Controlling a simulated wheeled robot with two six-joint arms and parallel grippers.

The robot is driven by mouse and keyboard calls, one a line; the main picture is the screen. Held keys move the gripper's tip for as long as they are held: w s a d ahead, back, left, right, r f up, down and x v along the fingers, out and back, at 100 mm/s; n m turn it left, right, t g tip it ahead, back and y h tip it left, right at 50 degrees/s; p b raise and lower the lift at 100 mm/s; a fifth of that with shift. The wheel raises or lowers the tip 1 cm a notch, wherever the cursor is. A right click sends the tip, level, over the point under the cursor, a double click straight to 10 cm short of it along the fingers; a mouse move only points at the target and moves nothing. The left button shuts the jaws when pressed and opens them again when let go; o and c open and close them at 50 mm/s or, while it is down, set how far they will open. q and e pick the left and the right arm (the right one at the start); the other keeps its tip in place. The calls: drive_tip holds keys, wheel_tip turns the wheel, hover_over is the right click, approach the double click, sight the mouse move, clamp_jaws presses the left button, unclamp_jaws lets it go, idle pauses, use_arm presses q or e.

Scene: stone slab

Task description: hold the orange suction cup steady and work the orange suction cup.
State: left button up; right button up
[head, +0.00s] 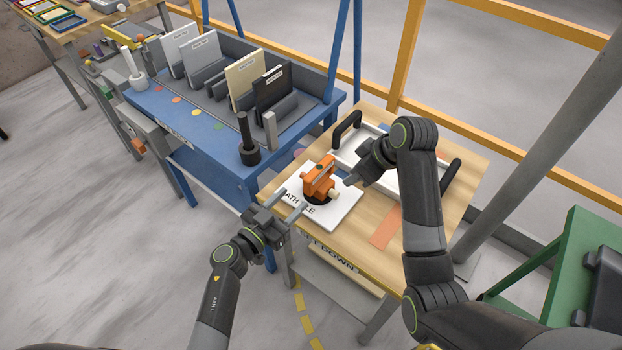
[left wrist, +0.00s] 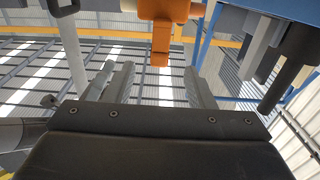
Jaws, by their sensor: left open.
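The orange suction cup (head: 318,179) sits on a white tile (head: 340,212) with printed lettering, on the wooden table. A cream knob sticks out at its right side. My left gripper (head: 291,202) is open and empty at the tile's left front edge, its fingers pointing towards the cup and apart from it. The left wrist view shows the orange cup (left wrist: 162,40) ahead, beyond the spread left fingers (left wrist: 158,85). My right gripper (head: 354,180) is just right of the cup, close to it. I cannot tell whether it touches the cup or how its jaws stand.
A white tray with black handles (head: 452,175) lies behind, partly hidden by my right arm. An orange strip (head: 385,228) lies on the wooden table (head: 355,248). The blue bench (head: 213,146) at left carries upright tiles (head: 246,82) and a black post (head: 248,138).

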sight(314, 177)
use_arm(q)
drive_tip(key=x, duration=1)
drive_tip(key=shift+w+d, duration=0.1)
clamp_jaws()
idle(0.3)
idle(0.9)
